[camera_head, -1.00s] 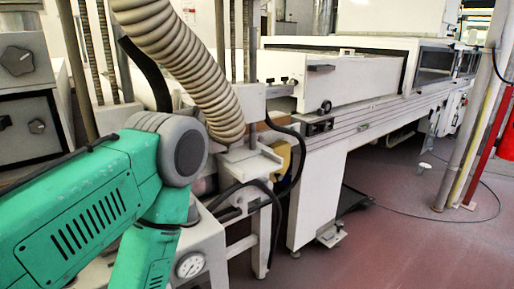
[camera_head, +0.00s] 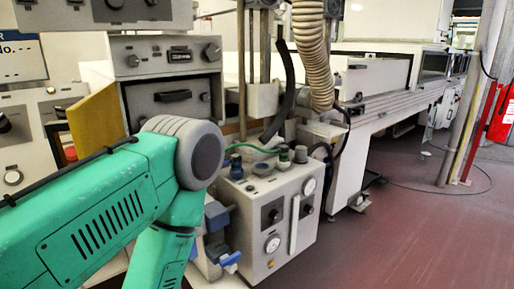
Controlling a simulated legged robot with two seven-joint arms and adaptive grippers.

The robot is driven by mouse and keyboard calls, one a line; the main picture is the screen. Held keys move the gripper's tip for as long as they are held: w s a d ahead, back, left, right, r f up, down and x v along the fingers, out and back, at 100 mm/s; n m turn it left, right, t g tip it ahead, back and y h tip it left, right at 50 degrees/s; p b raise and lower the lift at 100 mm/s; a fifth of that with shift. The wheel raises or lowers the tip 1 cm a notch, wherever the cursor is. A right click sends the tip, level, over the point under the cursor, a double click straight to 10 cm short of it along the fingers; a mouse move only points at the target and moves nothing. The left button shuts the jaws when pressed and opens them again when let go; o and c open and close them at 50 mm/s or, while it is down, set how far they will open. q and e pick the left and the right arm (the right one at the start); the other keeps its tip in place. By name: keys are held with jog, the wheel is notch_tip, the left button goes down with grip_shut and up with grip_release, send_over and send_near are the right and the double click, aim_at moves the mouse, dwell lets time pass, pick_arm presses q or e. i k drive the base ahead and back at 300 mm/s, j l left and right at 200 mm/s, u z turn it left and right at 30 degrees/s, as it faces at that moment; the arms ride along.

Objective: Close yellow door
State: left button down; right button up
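The yellow door (camera_head: 97,122) is a flat yellow panel at the left of the head view. It stands at an angle beside the left side of a grey cabinet unit with a dark front and a black handle (camera_head: 173,96). It looks swung open, though its hinge is not clear. My green left arm (camera_head: 95,215) comes in from the left and crosses in front of the door's lower part, hiding it. Whether the arm touches the door cannot be told. Neither gripper shows in the view.
A grey control box (camera_head: 272,215) with a gauge and knobs stands right of my arm. A ribbed beige hose (camera_head: 312,55) hangs above it. A long white conveyor machine (camera_head: 385,85) runs to the back right. The reddish floor (camera_head: 410,235) at the right is open.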

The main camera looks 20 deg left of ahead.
aim_at(95, 121)
jog(key=k+j+u, duration=0.35)
jog(key=j, duration=0.35)
jog(key=j+u, duration=0.15)
jog(key=u, duration=0.2)
jog(key=i+j+u, duration=0.1)
jog(key=u, duration=0.3)
jog(key=i+j+z, duration=0.2)
jog(key=k+l, duration=0.05)
jog(key=k, duration=0.05)
